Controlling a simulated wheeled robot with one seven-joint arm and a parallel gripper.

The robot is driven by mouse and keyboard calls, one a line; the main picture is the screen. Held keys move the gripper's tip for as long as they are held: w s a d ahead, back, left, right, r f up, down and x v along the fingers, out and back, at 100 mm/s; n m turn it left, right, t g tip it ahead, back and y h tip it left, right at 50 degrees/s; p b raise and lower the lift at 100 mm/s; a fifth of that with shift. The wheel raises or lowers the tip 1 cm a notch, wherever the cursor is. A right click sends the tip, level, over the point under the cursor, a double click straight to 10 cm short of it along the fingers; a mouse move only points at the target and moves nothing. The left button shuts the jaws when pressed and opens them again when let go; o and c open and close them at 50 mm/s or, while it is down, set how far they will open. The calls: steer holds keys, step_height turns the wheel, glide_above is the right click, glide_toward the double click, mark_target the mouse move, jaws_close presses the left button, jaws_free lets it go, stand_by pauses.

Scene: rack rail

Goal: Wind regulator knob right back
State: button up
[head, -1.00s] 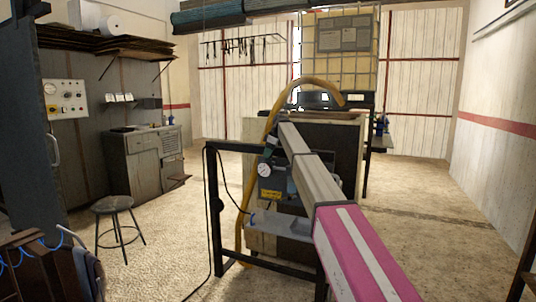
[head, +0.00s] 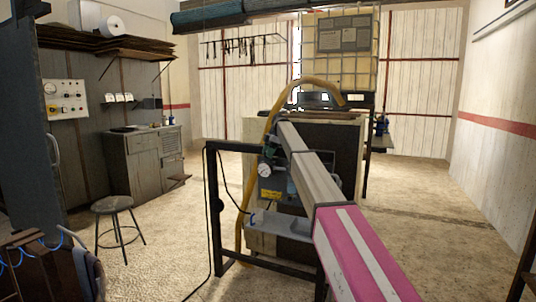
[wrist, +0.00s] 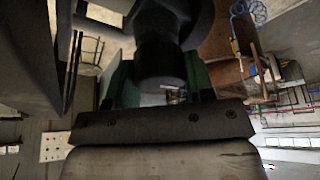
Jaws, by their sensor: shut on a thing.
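The regulator knob (wrist: 158,58) is a dark, round cylinder in the upper middle of the wrist view. My gripper (wrist: 160,72) has its two green fingers on either side of it and is shut on it. In the head view the regulator's white-faced gauge (head: 265,170) shows beside the far end of my arm, above a black box with a yellow label. The knob and fingertips are small and mostly hidden there. Any mark showing how far the knob is turned cannot be made out.
A black frame (head: 212,205) stands around the regulator, with a grey shelf (head: 280,226) below. A yellow hose (head: 270,110) arches behind. A stool (head: 113,204) and a cabinet (head: 145,158) stand left. The floor at right is clear.

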stand_by(0.3)
steer(key=o, duration=0.9)
steer(key=v, duration=1)
steer(key=shift+r, duration=0.4)
